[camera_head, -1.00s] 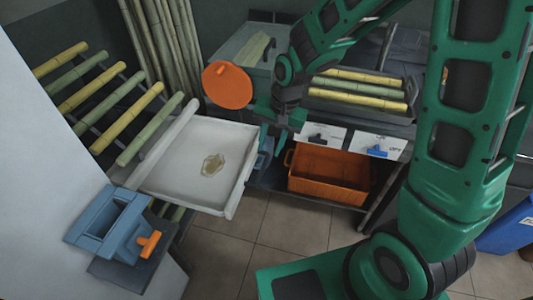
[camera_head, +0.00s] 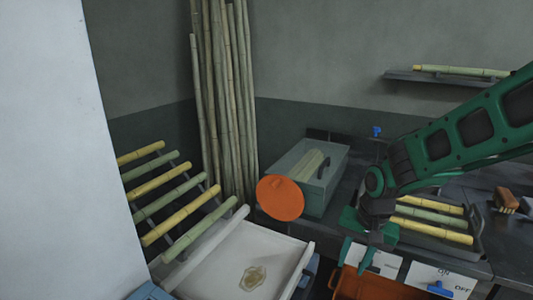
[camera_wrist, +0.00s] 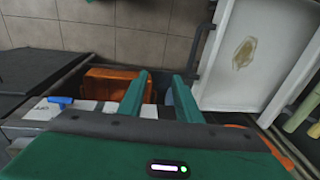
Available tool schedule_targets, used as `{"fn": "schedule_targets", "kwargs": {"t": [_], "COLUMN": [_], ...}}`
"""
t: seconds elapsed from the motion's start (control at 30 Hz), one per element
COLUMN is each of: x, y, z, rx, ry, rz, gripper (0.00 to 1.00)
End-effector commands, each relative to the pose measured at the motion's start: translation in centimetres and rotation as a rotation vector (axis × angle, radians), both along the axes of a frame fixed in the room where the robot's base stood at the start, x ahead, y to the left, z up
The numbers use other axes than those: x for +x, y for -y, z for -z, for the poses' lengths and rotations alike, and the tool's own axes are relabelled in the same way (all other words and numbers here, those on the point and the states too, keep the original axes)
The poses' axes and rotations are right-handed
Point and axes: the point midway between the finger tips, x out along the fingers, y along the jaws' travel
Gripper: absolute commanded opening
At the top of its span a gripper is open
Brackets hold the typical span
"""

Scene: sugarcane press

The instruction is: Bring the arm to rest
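My green arm reaches in from the right in the head view. My gripper (camera_head: 357,256) hangs pointing down in front of the counter, left of the tray of cane pieces. Its two green fingers are apart with nothing between them. The wrist view also shows my gripper (camera_wrist: 160,95) open and empty, above the floor, with the orange crate (camera_wrist: 112,84) beyond the left finger. An orange disc (camera_head: 280,198) shows just left of my gripper.
A white tray (camera_head: 222,262) with a yellowish patch sits at lower left, beside a rack of cane pieces (camera_head: 166,188). A grey box (camera_head: 318,195) stands on the counter. Tall canes (camera_head: 222,100) lean in the corner. A switch panel (camera_head: 452,279) and orange crate (camera_head: 365,286) are below my gripper.

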Motion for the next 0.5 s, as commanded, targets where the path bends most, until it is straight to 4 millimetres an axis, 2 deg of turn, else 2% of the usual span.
{"fn": "schedule_targets", "kwargs": {"t": [0.03,0.2,0.3,0.4,0.5], "x": [-1.2,-6.6,-10.5,-14.4,-17.8], "y": [2.7,9.8,13.0,15.2,16.5], "z": [-1.3,-4.5,-5.9,-7.0,-7.6], "rx": [-0.023,-0.083,-0.099,-0.101,-0.092], "ry": [0.005,-0.024,-0.047,-0.07,-0.09], "rz": [0.013,0.022,0.031,0.037,0.042], "gripper": [0.31,0.31,0.31,0.31,0.31]}}
